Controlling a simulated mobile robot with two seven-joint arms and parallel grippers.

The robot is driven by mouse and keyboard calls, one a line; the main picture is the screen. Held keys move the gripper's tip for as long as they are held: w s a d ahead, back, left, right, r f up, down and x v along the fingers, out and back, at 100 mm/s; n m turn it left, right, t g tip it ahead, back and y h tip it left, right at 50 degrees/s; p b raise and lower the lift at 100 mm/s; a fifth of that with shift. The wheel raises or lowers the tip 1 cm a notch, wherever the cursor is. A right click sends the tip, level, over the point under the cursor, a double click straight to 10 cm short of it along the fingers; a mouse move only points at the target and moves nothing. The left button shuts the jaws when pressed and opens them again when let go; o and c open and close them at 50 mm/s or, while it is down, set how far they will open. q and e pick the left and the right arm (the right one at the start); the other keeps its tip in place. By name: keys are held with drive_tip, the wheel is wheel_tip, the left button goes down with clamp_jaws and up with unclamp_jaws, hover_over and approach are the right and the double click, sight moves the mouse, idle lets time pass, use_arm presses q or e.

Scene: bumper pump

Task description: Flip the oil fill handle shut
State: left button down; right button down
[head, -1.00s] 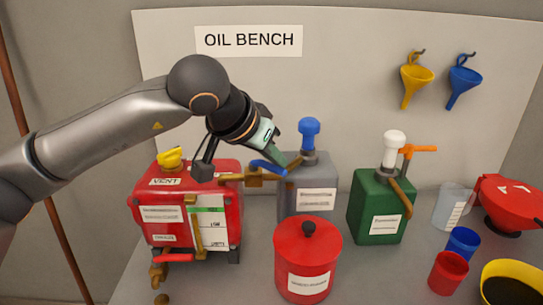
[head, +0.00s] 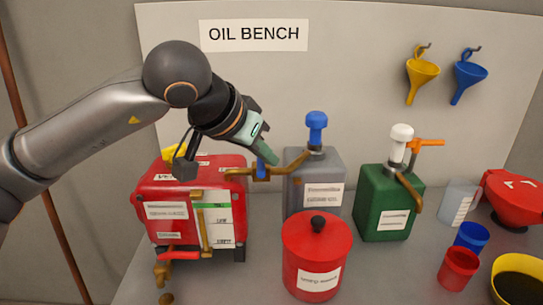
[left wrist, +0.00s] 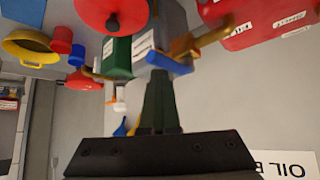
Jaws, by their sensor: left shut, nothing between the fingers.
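The oil fill handle (head: 261,168) is a blue lever on a brass valve (head: 263,178) in the pipe between the red tank and the grey jug. It stands crosswise to the pipe in the head view, partly behind the fingertips. My left gripper (head: 268,158) is shut and empty, its green fingertips at the handle's right side. I cannot tell whether they touch. In the left wrist view the blue handle (left wrist: 168,63) lies just beyond the tips of the shut fingers (left wrist: 160,85). My right gripper is not in view.
The red tank (head: 170,190) stands left, the grey jug (head: 315,165) with a blue-topped pump right. A red lidded canister (head: 315,250) stands in front, a green jug (head: 385,205) further right. Cups, a beaker and a yellow basin (head: 505,265) fill the right end.

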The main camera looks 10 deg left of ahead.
use_arm(q)
drive_tip(key=shift+a, duration=0.35)
idle(0.5)
drive_tip(key=v, duration=1.2)
drive_tip(key=shift+s+d+r, duration=0.2)
drive_tip(key=shift+s+d, duration=0.05)
